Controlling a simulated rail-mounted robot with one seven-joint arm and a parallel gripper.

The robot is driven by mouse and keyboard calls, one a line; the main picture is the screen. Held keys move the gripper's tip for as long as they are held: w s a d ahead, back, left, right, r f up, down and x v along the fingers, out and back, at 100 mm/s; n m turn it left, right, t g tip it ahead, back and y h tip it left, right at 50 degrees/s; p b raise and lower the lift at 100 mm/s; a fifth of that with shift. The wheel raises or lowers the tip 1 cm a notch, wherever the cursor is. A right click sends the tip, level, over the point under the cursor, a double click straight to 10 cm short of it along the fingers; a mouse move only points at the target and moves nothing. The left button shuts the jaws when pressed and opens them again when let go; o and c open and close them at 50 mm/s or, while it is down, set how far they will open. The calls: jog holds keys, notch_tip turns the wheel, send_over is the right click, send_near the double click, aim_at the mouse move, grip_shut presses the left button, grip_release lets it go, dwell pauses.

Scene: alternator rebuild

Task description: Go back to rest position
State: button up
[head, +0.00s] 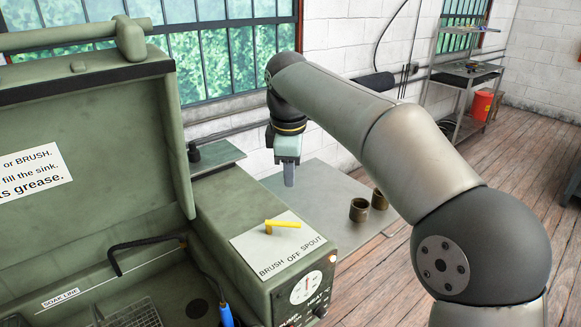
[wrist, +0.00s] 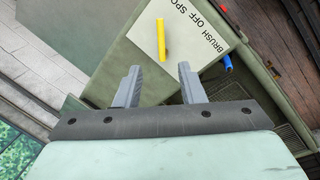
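My gripper (head: 288,178) is at the end of my raised arm, above the grey side table and behind the control box of the green parts washer. In the wrist view my gripper (wrist: 158,85) has its two grey fingers apart with nothing between them. Past the fingertips is the yellow selector lever (wrist: 161,40) on the plate marked BRUSH OFF SPOUT. In the head view the yellow lever (head: 283,224) lies crosswise on that plate, and my gripper is apart from it.
The washer's open lid (head: 95,150) stands at the left. Two brown cylinders (head: 359,210) stand on the grey table (head: 320,193). A blue-handled brush (head: 226,314) lies at the sink edge. A shelf rack (head: 462,75) with a red bin (head: 482,105) stands far back. Open wooden floor lies at right.

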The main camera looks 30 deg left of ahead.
jog(key=s+d+f+m+h, duration=0.15)
jog(key=d+m, duration=0.25)
jog(key=d, duration=0.5)
jog(key=s+d+f+m, duration=0.2)
jog(key=d+f+m, duration=0.1)
jog(key=d, duration=0.6)
jog(key=s+d+f+m, duration=0.15)
jog(key=d+m, duration=0.25)
jog(key=d, duration=0.5)
jog(key=s+d+f+m+g, duration=0.1)
jog(key=s+d+f+m, duration=1)
jog(key=s+d, duration=0.3)
jog(key=shift+s+d+f+y, duration=0.3)
jog(key=shift+s+d+y, duration=0.1)
jog(key=shift+s, duration=0.75)
